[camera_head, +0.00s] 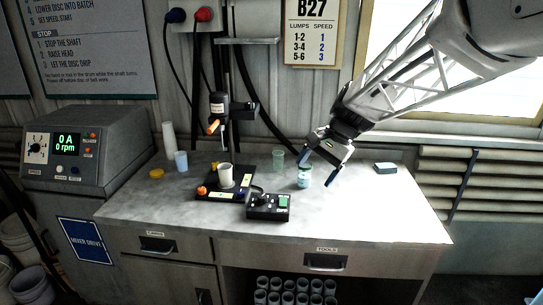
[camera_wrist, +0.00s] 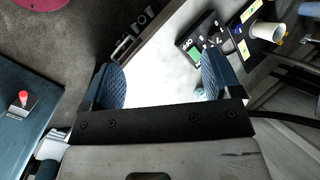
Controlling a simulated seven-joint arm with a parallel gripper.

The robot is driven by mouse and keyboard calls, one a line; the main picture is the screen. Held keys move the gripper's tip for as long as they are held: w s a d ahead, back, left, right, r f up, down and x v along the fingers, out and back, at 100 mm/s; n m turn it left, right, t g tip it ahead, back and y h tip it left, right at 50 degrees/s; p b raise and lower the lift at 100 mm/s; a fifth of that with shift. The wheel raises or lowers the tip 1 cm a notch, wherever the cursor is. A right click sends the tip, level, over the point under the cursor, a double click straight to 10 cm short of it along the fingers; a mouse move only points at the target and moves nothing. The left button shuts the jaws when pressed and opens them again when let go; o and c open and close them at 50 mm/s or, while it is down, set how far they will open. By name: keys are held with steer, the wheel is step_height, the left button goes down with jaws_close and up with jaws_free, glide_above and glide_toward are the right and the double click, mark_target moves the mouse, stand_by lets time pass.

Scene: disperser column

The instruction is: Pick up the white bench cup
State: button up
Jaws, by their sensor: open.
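A white cup (camera_head: 226,174) stands upright on the black base plate (camera_head: 212,194) of the disperser stand, under the mixer head; it also shows at the upper right of the wrist view (camera_wrist: 266,31). A smaller pale cup (camera_head: 181,161) stands on the bench to the left. I cannot tell from looks alone which is the bench cup. My gripper (camera_head: 318,170) is open above the right part of the bench, well right of both cups. Its two blue pads (camera_wrist: 164,85) show in the wrist view with nothing held between them.
A clear beaker with a blue band (camera_head: 304,177) stands close by my gripper, with a greenish glass (camera_head: 278,158) behind. A black control box (camera_head: 268,206) sits before the stand. A tall white cup stack (camera_head: 168,138) is at back left. The bench's front right is clear.

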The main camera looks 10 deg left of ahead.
steer(key=w+a+f+m+g+y, duration=0.1)
steer(key=w+a+f+m+y, duration=0.1)
steer(key=w+a+f, duration=0.5)
steer(key=w+a+m+g+y, duration=0.1)
steer(key=w+a, duration=0.5)
steer(key=w, duration=0.6)
steer(key=m+g+y, duration=0.2)
steer(key=m+y, duration=0.2)
glide_toward(228, 178)
steer(key=shift+w+a+f, duration=0.25)
steer(key=shift+a+f, duration=0.2)
steer(key=shift+w+a+f, duration=0.25)
steer(key=shift+a+f, duration=0.15)
steer(key=shift+a, duration=0.05)
steer(key=shift+w+a+f, duration=0.35)
steer(key=shift+f, duration=0.05)
steer(key=shift+a, duration=0.1)
steer(key=shift+x, duration=1.25)
steer(key=shift+s+a, duration=0.1)
steer(key=shift+x, duration=2.45)
steer(key=shift+a, duration=0.1)
